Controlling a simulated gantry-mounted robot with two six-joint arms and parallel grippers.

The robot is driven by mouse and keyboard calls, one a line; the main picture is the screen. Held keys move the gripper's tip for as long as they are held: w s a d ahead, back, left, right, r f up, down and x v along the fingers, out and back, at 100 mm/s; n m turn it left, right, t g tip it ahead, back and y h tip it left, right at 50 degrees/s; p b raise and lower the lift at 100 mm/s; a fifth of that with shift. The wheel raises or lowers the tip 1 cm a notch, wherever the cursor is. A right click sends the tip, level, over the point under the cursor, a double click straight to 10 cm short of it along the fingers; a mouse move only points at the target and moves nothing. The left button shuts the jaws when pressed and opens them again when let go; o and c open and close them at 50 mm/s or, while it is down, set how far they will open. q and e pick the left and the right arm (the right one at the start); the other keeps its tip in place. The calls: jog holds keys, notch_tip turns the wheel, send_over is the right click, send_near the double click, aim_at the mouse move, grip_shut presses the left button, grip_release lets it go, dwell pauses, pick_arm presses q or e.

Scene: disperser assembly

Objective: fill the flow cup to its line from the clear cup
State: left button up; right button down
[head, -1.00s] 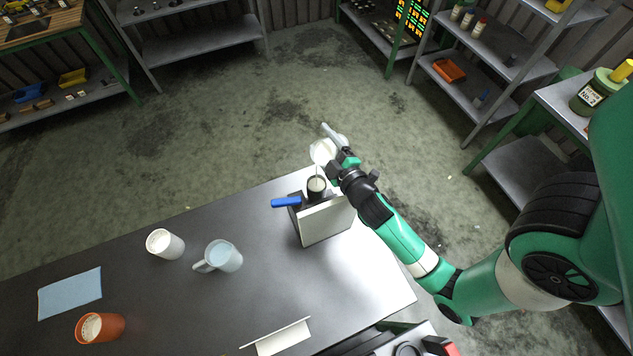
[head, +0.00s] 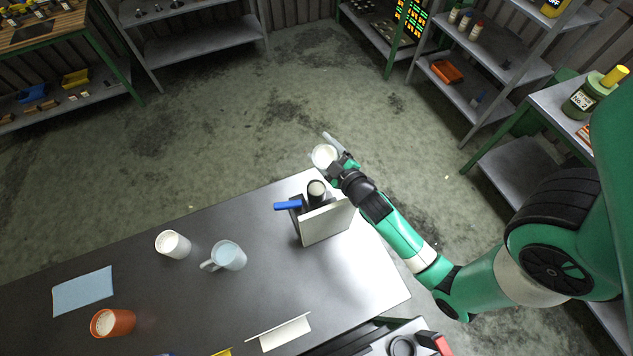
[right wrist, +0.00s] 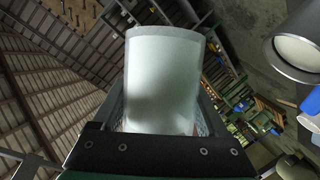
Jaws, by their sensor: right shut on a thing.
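The clear cup (head: 322,156), holding white liquid, is in my right gripper (head: 337,160), which is shut on it beyond the table's far edge. The cup also shows between the fingers in the right wrist view (right wrist: 162,80). The flow cup (head: 316,190) is a dark metal cup with pale liquid inside, in the stand just below and left of the gripper. It shows at the right edge of the right wrist view (right wrist: 298,50). The clear cup is apart from it, and no stream shows between them. Its line cannot be made out. My left gripper is not in view.
The stand has a pale panel (head: 327,224) and a blue handle (head: 287,206). A white cup (head: 173,244), a handled jug (head: 228,256), an orange cup (head: 112,322) and a blue cloth (head: 83,291) stand or lie leftward. A white folded piece (head: 281,333) lies at the front.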

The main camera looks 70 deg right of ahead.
aim_at(325, 153)
jog(key=p, duration=0.1)
jog(key=f+m+p, duration=0.1)
jog(key=p, duration=0.1)
jog(key=shift+s+d+f+y, duration=0.2)
jog(key=shift+d+y, duration=0.1)
jog(key=shift+d, duration=0.1)
jog(key=shift+d+f+m, duration=0.1)
jog(key=shift+f+m, duration=0.2)
jog(key=shift+f, duration=0.3)
jog(key=shift+d+f, duration=0.25)
jog(key=shift+f, duration=0.25)
jog(key=b, duration=0.1)
jog(key=d+m+y+b, duration=0.1)
jog(key=b, duration=0.1)
jog(key=shift+s+d+f+m, duration=0.1)
jog(key=shift+s+f+m, duration=0.2)
jog(key=shift+f, duration=0.1)
notch_tip(325, 153, down, 6)
jog(key=d+m+y+b, duration=0.1)
jog(key=m+y+b, duration=0.1)
jog(key=b, duration=0.5)
jog(key=shift+s+d+f+m, duration=0.2)
jog(key=shift+d+m, duration=0.15)
jog(key=shift+m, duration=0.05)
jog(key=shift+a, duration=0.1)
